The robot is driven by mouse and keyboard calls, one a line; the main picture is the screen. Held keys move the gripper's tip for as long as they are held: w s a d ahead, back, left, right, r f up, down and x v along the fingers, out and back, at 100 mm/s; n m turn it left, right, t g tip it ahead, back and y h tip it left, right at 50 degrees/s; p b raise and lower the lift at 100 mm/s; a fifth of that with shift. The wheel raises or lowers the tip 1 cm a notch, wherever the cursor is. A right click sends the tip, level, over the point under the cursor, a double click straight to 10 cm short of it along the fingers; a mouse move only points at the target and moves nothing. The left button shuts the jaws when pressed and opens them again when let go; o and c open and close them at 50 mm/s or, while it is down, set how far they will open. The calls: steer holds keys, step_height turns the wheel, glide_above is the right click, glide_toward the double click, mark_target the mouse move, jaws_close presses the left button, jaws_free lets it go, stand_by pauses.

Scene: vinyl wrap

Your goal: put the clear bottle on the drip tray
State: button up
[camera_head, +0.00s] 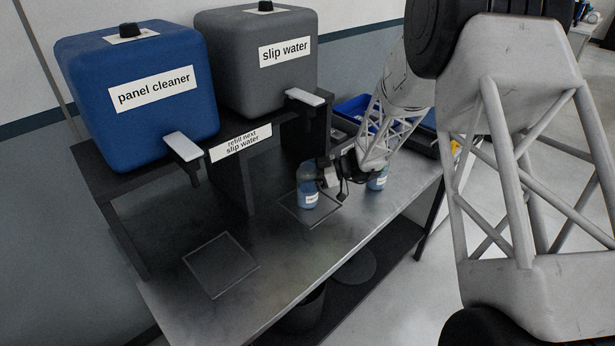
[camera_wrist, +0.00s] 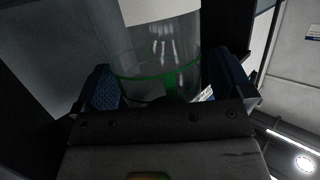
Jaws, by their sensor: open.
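A clear bottle (camera_head: 308,190) with a blue lower part and a small white label stands upright on the right drip tray (camera_head: 324,221), below the slip water spout. My gripper (camera_head: 322,175) is close beside it on its right, partly covering it. In the wrist view, a clear bottle (camera_wrist: 155,72) with green lines and a white label lies between my open fingers (camera_wrist: 165,88). I cannot tell whether the fingers touch it. The left drip tray (camera_head: 220,265) is empty.
A second bottle (camera_head: 378,181) with blue in it stands right of my gripper, partly hidden. The blue panel cleaner tank (camera_head: 140,122) and grey slip water tank (camera_head: 255,85) stand on a raised dark shelf. A blue bin (camera_head: 352,107) lies behind. The bench's front left is clear.

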steer(key=shift+r, duration=0.1)
steer(key=shift+d, duration=0.1)
steer(key=v, duration=1.1)
steer(key=shift+d+r, duration=0.2)
steer(key=shift+d, duration=0.15)
steer(key=shift+s, duration=0.1)
stand_by(0.4)
steer(key=s+d+r+m+g+h, duration=0.1)
steer(key=s+r+m+h, duration=0.3)
steer(key=s+r, duration=0.5)
steer(key=s+r+m+h, duration=0.3)
steer(key=s+r+m, duration=0.15)
steer(key=s, duration=0.75)
steer(key=s+d+r+m+t+h, duration=0.1)
steer(key=s+d+m+h, duration=0.1)
steer(key=s, duration=0.6)
steer(key=s+d+r+m+t+h, duration=0.1)
steer(key=s+d+r+m+h, duration=0.1)
steer(key=s, duration=0.5)
steer(key=s+d+r+m+t+h, duration=0.1)
steer(key=s+d+m+h, duration=0.2)
steer(key=s+m, duration=0.2)
steer(key=s, duration=0.3)
steer(key=shift+s+d+r+m+t+h, duration=0.3)
steer(key=shift+s+d+r+m+h, duration=0.05)
steer(key=shift+d+r+h, duration=0.05)
